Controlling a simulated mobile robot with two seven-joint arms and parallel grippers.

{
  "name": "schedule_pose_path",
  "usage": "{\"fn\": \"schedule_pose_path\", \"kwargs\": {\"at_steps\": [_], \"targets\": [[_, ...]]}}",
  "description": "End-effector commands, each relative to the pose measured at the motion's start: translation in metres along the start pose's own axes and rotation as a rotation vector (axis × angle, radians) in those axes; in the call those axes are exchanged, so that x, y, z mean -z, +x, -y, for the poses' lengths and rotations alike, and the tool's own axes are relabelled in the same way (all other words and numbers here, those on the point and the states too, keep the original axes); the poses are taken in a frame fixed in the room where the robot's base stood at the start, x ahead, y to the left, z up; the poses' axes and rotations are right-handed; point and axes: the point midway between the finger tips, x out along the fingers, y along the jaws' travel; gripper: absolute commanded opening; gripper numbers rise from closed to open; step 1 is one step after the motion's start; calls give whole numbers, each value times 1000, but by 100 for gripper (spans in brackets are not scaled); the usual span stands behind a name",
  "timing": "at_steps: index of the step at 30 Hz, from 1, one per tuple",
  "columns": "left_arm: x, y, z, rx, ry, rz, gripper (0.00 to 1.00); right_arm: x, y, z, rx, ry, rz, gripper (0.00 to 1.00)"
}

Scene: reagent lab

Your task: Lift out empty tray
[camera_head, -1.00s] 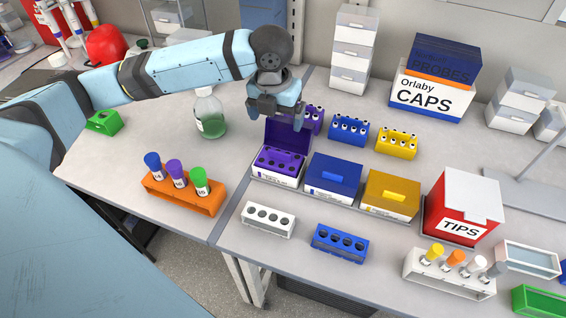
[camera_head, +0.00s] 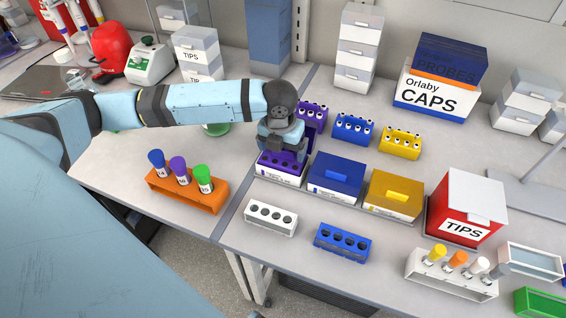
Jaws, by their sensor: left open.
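An open purple-and-white box (camera_head: 275,175) stands at the left end of a row of boxes, its purple lid (camera_head: 309,140) raised at the back. In the earlier frame a purple tray with a handle shows inside it; now my gripper hides most of that tray. My left gripper (camera_head: 282,151) is open and points down right over the box, its fingertips at the box's opening. I cannot tell whether the fingers touch the tray. My right gripper is not in view.
Closed blue (camera_head: 336,177) and yellow (camera_head: 394,195) boxes stand to the right, then a red TIPS box (camera_head: 465,208). Purple, blue (camera_head: 353,128) and yellow (camera_head: 400,142) racks stand behind. A white rack (camera_head: 270,218) and an orange tube rack (camera_head: 187,192) are in front.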

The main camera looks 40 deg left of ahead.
Motion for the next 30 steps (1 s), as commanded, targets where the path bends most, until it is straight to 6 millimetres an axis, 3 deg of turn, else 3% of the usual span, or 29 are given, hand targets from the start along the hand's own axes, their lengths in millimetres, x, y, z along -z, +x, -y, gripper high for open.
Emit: {"fn": "schedule_pose_path", "kwargs": {"at_steps": [3, 9, 12, 23, 30], "targets": [[0, 0, 0, 0, 0, 1, 91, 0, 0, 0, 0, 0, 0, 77], [0, -1, 0, 0, 0, 1, 45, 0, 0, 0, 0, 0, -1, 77], [0, -1, 0, 0, 0, 1, 27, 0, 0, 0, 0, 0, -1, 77], [-2, -8, 0, 1, 0, 3, 27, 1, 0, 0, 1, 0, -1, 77], [-6, -41, 0, 1, 1, 4, 27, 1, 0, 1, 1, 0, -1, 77]]}}
